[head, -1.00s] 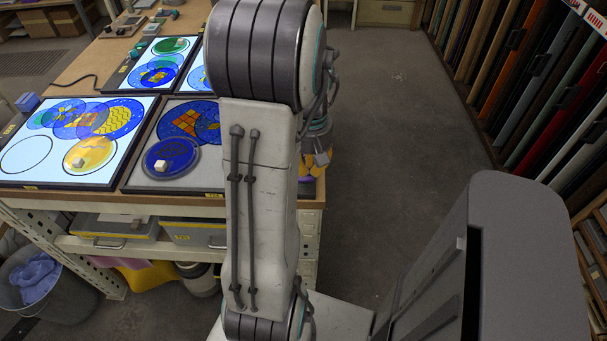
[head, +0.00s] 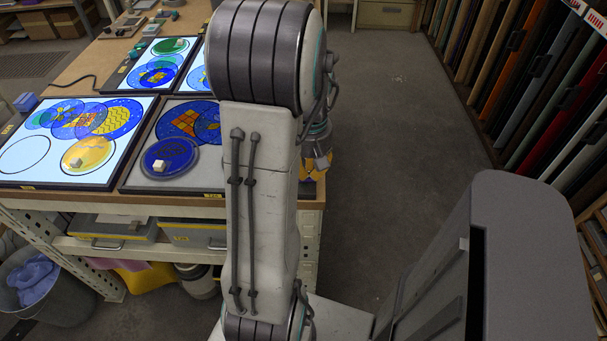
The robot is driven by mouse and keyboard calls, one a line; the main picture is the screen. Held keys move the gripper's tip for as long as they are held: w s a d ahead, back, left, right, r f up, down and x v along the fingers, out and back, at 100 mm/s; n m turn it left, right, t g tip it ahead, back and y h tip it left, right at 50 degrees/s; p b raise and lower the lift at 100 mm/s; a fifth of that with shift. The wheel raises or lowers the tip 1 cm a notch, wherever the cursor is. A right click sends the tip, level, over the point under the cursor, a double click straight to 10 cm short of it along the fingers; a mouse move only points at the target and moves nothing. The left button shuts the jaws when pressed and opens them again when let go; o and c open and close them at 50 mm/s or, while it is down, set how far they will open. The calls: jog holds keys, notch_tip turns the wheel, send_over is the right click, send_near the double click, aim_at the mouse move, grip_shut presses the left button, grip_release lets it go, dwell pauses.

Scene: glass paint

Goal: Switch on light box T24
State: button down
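One light box (head: 135,182) at the front right of the bench is unlit, with a grey panel. A dark blue round glass piece with a small pale cube on it and a blue and orange round piece lie on it. A small yellow label sits on its front edge, too small to read surely, so I cannot confirm it is T24. My arm covers its right side, and no switch shows. My gripper (head: 316,163) shows only as a small part with yellow, past my arm at the bench's right end. Its fingers are mostly hidden.
A lit light box (head: 20,183) stands to the left, and smaller lit ones (head: 138,76) stand behind. The bench (head: 98,60) has grey drawers below and a bucket (head: 55,300) at lower left. Open floor (head: 385,130) lies right, before a rack of panels (head: 535,90).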

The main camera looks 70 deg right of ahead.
dwell(0.3)
jog(key=shift+r+p, duration=2.9)
jog(key=shift+r, duration=0.5)
